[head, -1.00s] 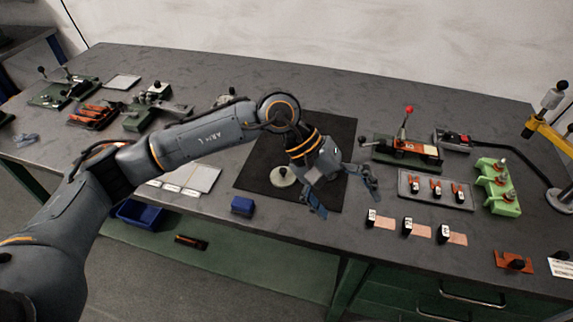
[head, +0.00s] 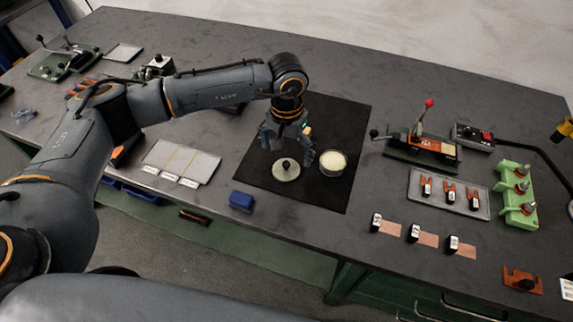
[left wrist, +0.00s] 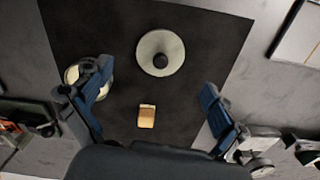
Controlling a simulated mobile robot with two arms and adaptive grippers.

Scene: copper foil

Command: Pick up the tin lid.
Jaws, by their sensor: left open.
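The tin lid is a pale round disc with a dark knob (head: 286,172), lying flat on the black mat (head: 350,125). In the left wrist view the lid (left wrist: 160,53) is in the upper middle, beyond the fingertips. My left gripper (head: 288,147) is open and empty, pointing down above the mat just behind the lid. Its blue fingers stand wide apart in the left wrist view (left wrist: 155,82). An open round tin with cream contents (head: 333,161) stands right of the lid. A finger partly hides it in the left wrist view. My right gripper is not in view.
A small tan block (left wrist: 147,116) lies on the mat between the fingers in the left wrist view. A blue block (head: 241,201) sits left of the mat. A red-knobbed lever fixture (head: 420,145) and a tray of orange-handled parts (head: 448,193) stand to the right.

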